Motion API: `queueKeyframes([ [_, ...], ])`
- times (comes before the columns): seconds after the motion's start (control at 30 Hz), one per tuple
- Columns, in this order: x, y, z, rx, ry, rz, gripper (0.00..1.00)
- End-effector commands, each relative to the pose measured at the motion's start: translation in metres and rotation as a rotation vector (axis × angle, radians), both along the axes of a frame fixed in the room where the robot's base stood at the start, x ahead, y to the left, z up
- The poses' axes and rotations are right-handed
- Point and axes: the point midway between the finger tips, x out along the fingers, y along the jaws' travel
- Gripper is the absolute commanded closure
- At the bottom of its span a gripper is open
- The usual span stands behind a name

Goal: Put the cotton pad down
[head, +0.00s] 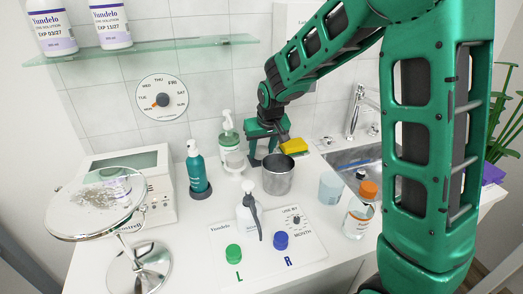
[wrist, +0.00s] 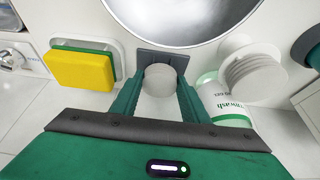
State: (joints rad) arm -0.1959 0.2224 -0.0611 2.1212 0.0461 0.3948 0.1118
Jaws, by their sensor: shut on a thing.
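My gripper (head: 268,152) is low over the counter, just behind the steel cup (head: 278,176). In the wrist view my gripper (wrist: 160,82) is shut on a pale round cotton pad (wrist: 159,74), held between its fingertips. The steel cup (wrist: 180,18) is just beyond the fingertips there, and the pad is outside its rim. In the head view I cannot make out the held pad. A stack of white pads on a stand (wrist: 253,70) is right of my gripper in the wrist view; the stack (head: 234,160) is left of it in the head view.
A yellow-green sponge (wrist: 80,68) in a white dish is beside my gripper. A handwash bottle (head: 227,130), a teal bottle (head: 198,172) and a grey-pump bottle (head: 247,215) stand nearby. An orange-capped bottle (head: 358,215) and a sink (head: 350,158) are at right. A mirror (head: 97,205) is at left.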

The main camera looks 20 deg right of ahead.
Motion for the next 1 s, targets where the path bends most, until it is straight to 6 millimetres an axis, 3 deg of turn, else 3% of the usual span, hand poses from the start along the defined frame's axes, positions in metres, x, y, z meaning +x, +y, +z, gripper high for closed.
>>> queueKeyframes([
  [0.2,0.0,0.0,-0.005,0.0,0.001,0.0,0.77],
  [0.23,0.0,0.0,-0.006,0.0,0.0,0.0,0.57],
  [0.3,0.0,0.0,-0.005,0.0,0.0,0.0,0.4],
  [0.67,0.0,0.0,-0.002,0.0,-0.001,0.0,0.4],
  [0.87,-0.007,0.0,0.021,0.001,-0.004,-0.001,0.4],
  [1.0,-0.018,0.0,0.048,0.001,-0.005,-0.001,0.4],
])
